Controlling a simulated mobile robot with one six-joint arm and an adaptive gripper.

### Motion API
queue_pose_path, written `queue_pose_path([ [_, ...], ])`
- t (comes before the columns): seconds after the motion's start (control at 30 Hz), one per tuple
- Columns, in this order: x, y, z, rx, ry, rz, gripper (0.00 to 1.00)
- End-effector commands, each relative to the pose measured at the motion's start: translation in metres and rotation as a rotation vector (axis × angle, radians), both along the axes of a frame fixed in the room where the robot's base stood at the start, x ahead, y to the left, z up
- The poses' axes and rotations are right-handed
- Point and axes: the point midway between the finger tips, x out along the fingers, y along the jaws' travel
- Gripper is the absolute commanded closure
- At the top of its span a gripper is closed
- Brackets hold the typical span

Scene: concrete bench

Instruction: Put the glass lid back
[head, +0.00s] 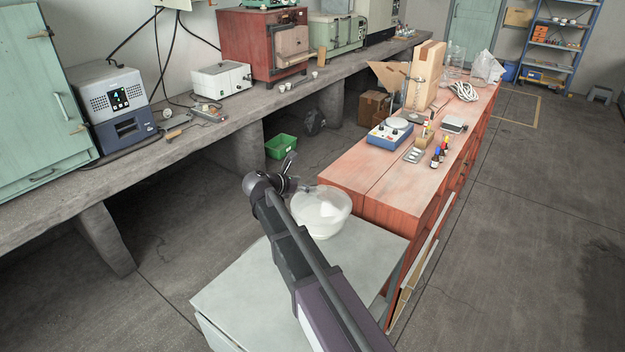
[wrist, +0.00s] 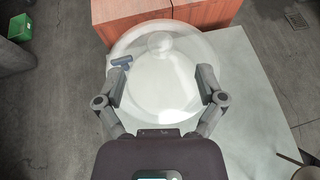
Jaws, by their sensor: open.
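In the head view a clear glass vessel (head: 330,217) stands on the pale table in front of the red bench. In the wrist view its round glass (wrist: 205,50) fills the upper middle, with a knob-like round piece (wrist: 160,42) near the top and a small blue-grey fitting (wrist: 122,61) at its left. I cannot tell for sure where lid and vessel part. My gripper (wrist: 163,84) is open, its fingers spread left and right over the glass, with nothing clearly held. In the head view my arm hides part of the vessel's left side, and the gripper is mostly hidden.
The pale table (head: 245,295) is mostly bare around the vessel. The red bench (head: 350,180) is close behind, holding a blue hotplate-like device (head: 390,134) and small bottles (head: 437,158). A green bin (head: 281,147) sits on the floor. Small partly cut-off items show at the wrist view's lower right.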

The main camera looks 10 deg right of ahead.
Motion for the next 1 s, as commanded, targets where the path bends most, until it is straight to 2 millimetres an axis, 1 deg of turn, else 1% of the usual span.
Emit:
queue_pose_path([
  [0.03, -0.005, 0.006, 0.007, 0.0, 0.0, 0.001, 0.11],
  [0.2, -0.013, 0.021, 0.013, 0.0, 0.0, 0.001, 0.11],
  [0.3, -0.016, 0.025, 0.015, 0.0, 0.001, 0.0, 0.11],
  [1.0, -0.018, 0.027, 0.015, 0.001, 0.0, 0.0, 0.11],
])
